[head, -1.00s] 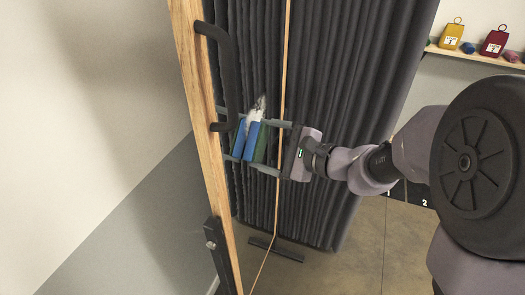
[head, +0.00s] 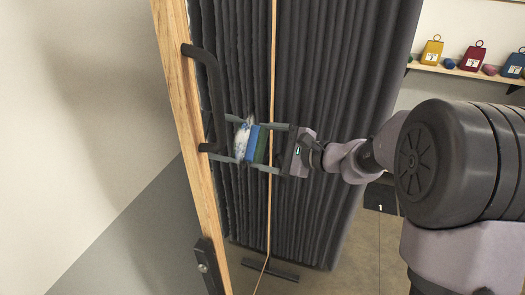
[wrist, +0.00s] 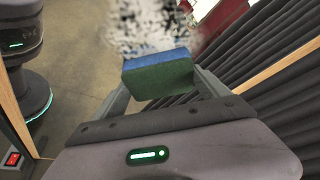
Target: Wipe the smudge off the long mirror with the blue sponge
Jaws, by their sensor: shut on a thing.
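The long mirror (head: 242,212) stands steeply angled in the head view, in a light wooden frame (head: 184,110), and reflects dark curtain. A white, speckled smudge (head: 242,140) lies on its glass at mid-height, just left of the sponge. It also shows in the wrist view (wrist: 150,22), beyond the sponge. My gripper (head: 265,147) is shut on the blue sponge (head: 252,143), which has a green layer on my side. In the wrist view, my gripper (wrist: 161,84) has the sponge (wrist: 158,73) between its fingers, blue side toward the glass. I cannot tell whether it touches the glass.
A black handle (head: 217,105) stands out near the left frame edge. A dark pleated curtain (head: 335,80) hangs behind my gripper. A shelf (head: 465,73) with several coloured, tagged items is at upper right.

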